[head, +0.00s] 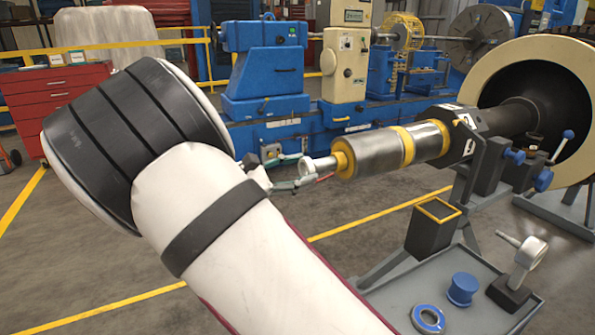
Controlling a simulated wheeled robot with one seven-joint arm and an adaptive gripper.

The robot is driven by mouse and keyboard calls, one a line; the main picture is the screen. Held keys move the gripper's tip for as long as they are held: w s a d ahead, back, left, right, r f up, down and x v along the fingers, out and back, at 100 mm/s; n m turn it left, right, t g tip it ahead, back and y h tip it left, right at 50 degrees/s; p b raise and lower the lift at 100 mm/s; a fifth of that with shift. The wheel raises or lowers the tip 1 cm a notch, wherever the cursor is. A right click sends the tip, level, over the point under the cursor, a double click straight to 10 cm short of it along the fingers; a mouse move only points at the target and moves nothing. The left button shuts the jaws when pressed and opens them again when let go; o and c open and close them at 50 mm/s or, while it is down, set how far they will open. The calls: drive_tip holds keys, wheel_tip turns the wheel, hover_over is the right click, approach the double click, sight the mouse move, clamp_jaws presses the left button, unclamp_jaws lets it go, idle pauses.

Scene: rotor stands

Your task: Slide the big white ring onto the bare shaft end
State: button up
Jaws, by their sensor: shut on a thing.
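The shaft (375,154) lies level from the stand at the right, a grey cylinder with yellow bands. Its narrow bare end (325,164) points left, towards my gripper. The white ring (306,168) is small in the head view, at the tip of that end. My gripper (298,172) is shut on the ring, with its thin fingers on either side of it. I cannot tell whether the ring is around the shaft tip or just in front of it. My arm hides part of the gripper's wrist.
A grey tray stand (385,297) below the shaft holds a black square box (432,228), a blue spool (463,289), a blue-rimmed ring (428,318) and a white gauge-like piece (528,255). A big cream flanged rotor (575,70) is at the right. Blue machines (265,70) stand behind.

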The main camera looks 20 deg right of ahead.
sight(322, 165)
drive_tip(key=shift+w+d+p, duration=0.15)
drive_tip(key=shift+d+p, duration=0.1)
drive_tip(key=shift+d, duration=0.5)
drive_tip(key=shift+w+d+p, duration=0.15)
drive_tip(key=shift+d+p, duration=0.05)
drive_tip(key=shift+d, duration=0.5)
drive_tip(key=shift+d, duration=0.35)
drive_tip(key=shift+w+d, duration=0.2)
drive_tip(key=shift+d, duration=0.35)
idle(0.6)
drive_tip(key=shift+d+p, duration=0.3)
drive_tip(key=shift+d, duration=0.05)
drive_tip(key=shift+w+d, duration=0.1)
drive_tip(key=shift+d, duration=0.25)
drive_tip(key=o, duration=1.6)
drive_tip(key=shift+o, duration=0.2)
